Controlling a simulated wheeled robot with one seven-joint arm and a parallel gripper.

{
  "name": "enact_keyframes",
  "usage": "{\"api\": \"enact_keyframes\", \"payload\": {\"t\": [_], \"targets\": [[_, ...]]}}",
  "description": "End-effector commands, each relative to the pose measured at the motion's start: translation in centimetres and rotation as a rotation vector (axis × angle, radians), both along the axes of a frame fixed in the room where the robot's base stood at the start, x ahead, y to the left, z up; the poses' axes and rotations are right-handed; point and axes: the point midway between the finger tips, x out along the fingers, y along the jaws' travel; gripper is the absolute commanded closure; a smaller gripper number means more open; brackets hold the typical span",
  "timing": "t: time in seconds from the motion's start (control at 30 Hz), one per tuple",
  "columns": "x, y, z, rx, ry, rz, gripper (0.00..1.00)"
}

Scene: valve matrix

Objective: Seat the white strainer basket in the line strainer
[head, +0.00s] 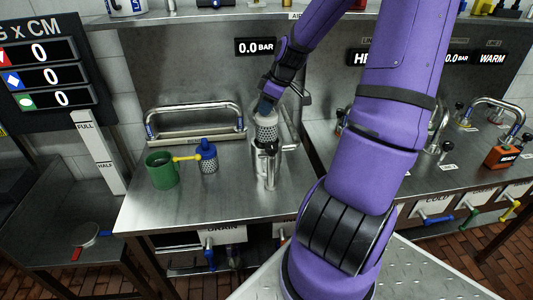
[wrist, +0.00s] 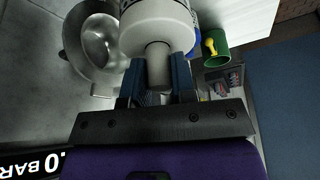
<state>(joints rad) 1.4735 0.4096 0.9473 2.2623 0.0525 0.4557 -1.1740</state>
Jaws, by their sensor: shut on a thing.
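The white strainer basket (head: 265,130) has a perforated side and a pale top with a knob. My gripper (head: 267,106) is shut on that knob, and the basket hangs upright below it. The basket (wrist: 158,25) fills the top middle of the wrist view, its knob between the fingers (wrist: 157,72). The line strainer (head: 264,168) is a shiny metal body on the bench, right below and in front of the basket in the head view. In the wrist view its round metal opening (wrist: 97,48) lies left of the basket, which partly covers it.
A blue-topped mesh basket (head: 208,158) and a green mug (head: 160,172) stand left on the steel bench (head: 215,215), with a yellow piece between them. A bent metal pipe (head: 195,110) runs behind them. The bench front is clear.

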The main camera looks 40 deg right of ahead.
Motion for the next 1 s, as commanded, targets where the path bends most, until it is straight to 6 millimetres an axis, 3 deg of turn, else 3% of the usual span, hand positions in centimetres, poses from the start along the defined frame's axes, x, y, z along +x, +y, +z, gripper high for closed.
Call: {"api": "enact_keyframes", "payload": {"t": [0.23,0.53,0.7,1.0], "targets": [[0.0,0.2,-4.3,0.004,0.002,0.003,1.00],[0.0,0.1,-6.6,0.002,0.001,0.002,1.00],[0.0,0.1,-8.9,0.004,0.001,0.002,1.00],[0.0,0.0,-9.5,0.001,0.000,0.000,1.00]]}}
